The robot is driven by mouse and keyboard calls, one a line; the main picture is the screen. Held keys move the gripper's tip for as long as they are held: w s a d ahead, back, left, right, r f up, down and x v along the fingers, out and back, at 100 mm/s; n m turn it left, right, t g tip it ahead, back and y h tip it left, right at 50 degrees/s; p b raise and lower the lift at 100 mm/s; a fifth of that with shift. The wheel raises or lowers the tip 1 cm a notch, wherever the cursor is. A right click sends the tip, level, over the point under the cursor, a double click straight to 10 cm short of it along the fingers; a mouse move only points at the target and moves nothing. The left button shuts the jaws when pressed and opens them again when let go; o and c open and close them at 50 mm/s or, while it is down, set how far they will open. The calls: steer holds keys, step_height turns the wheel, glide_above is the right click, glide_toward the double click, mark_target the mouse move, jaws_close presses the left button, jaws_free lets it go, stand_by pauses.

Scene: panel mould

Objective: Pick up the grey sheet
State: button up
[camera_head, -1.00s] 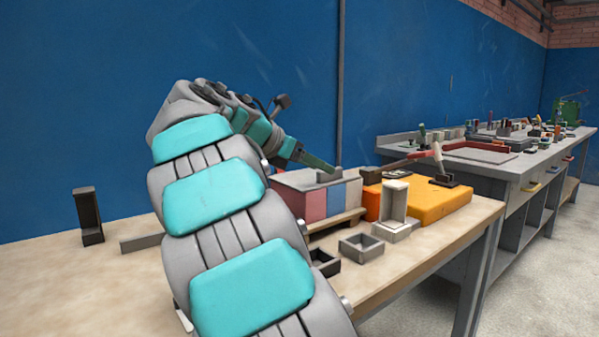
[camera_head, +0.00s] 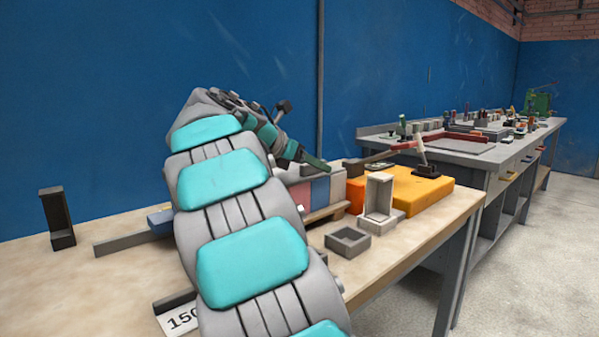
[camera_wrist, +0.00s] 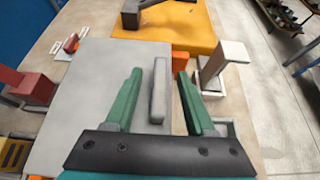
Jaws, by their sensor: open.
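The grey sheet (camera_wrist: 95,90) lies flat in the wrist view, with a raised grey bar (camera_wrist: 158,92) on its top. My gripper (camera_wrist: 160,74) is open, with one green finger on each side of the bar and a gap visible on both sides. I cannot tell how low the fingertips are relative to the sheet. In the head view my gripper (camera_head: 316,163) is over the stack of coloured blocks (camera_head: 320,190). My arm hides much of the sheet there.
An orange slab (camera_head: 425,193) and a pale upright bracket (camera_head: 379,197) stand to the right of the stack. A small grey square frame (camera_head: 347,242) is in front. A dark bracket (camera_head: 57,217) stands far left. The table's left part (camera_head: 60,290) is mostly clear.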

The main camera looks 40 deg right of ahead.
jaws_close()
stand_by(0.4)
stand_by(0.4)
